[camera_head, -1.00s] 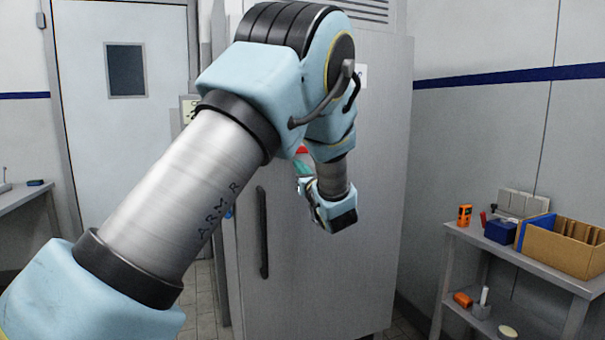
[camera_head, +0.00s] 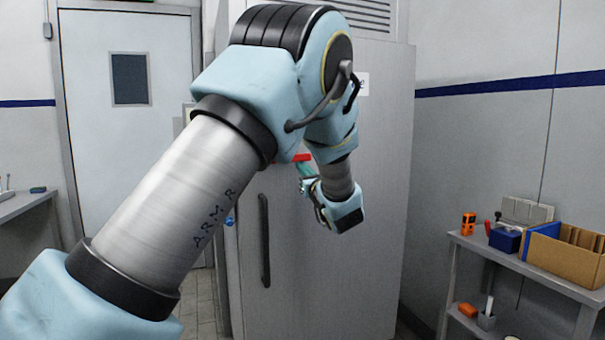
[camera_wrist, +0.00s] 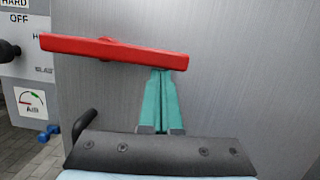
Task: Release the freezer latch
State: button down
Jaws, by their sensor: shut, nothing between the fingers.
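The freezer (camera_head: 335,265) is a tall grey metal cabinet with a long black vertical handle (camera_head: 264,240) on its door. Its latch looks to be the red bar (camera_wrist: 115,53), which lies nearly level across the door, its right end slightly lower in the wrist view. A little of this red bar (camera_head: 303,157) also shows in the head view, partly hidden by my arm. My gripper (camera_wrist: 162,73) has teal fingers, shut together and empty. Their tips are at the bar's lower edge, near its right end; I cannot tell whether they touch it. The gripper (camera_head: 305,170) shows small in the head view.
A panel (camera_wrist: 25,70) with lettering, a black knob and an AIR gauge stands left of the freezer. A side table (camera_head: 520,264) with an open cardboard box (camera_head: 565,252) stands at the right. A door (camera_head: 130,150) is at the back left.

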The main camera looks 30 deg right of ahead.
jog(key=shift+d+r+n+b, duration=0.1)
jog(key=shift+r+n+b, duration=0.1)
jog(key=shift+n+b, duration=0.35)
jog(key=r+n+y+b, duration=0.1)
jog(key=n+b, duration=0.3)
jog(key=b, duration=0.1)
jog(key=shift+d+r+y, duration=0.15)
jog(key=shift+r+y, duration=0.25)
jog(key=a+r+n+g+y+b, duration=0.2)
jog(key=r+n+b, duration=0.5)
jog(key=n+b, duration=0.5)
jog(key=shift+w+a+n+y+b, duration=0.2)
jog(key=shift+a+n+y+b, duration=0.15)
jog(key=shift+a+n, duration=0.45)
jog(key=shift+a+r, duration=0.1)
jog(key=shift+r, duration=0.05)
